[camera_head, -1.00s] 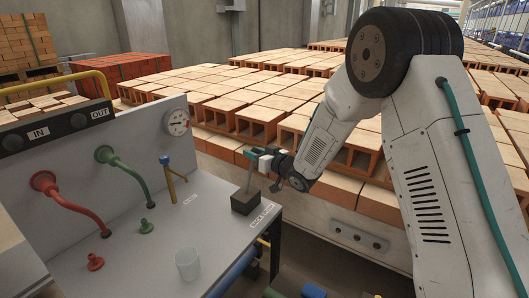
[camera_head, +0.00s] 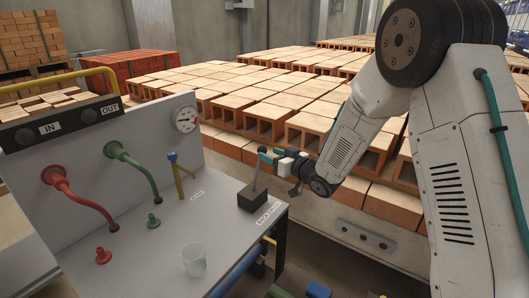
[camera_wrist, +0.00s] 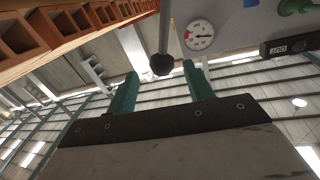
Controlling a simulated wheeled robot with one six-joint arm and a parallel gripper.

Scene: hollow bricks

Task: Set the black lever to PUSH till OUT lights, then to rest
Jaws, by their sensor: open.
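The lever's black block (camera_head: 252,198) stands at the right end of the grey bench, by a label reading something like "BACK / PUSH". Its grey rod (camera_head: 256,177) rises from it, nearly upright with a slight lean right. My gripper (camera_head: 264,156) is at the rod's top. In the wrist view the black knob (camera_wrist: 162,65) shows between and just beyond the green fingertips of my open gripper (camera_wrist: 160,75); I see no clear contact. The OUT label (camera_head: 109,108) is on the dark panel strip; the round lamp beside it (camera_head: 88,115) looks dark.
A gauge (camera_head: 185,119) is on the back panel. Red (camera_head: 80,197) and green (camera_head: 135,167) hoses, a blue-handled yellow tap (camera_head: 177,174) and a clear cup (camera_head: 193,259) stand left of the lever. Rows of hollow bricks (camera_head: 262,122) lie behind.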

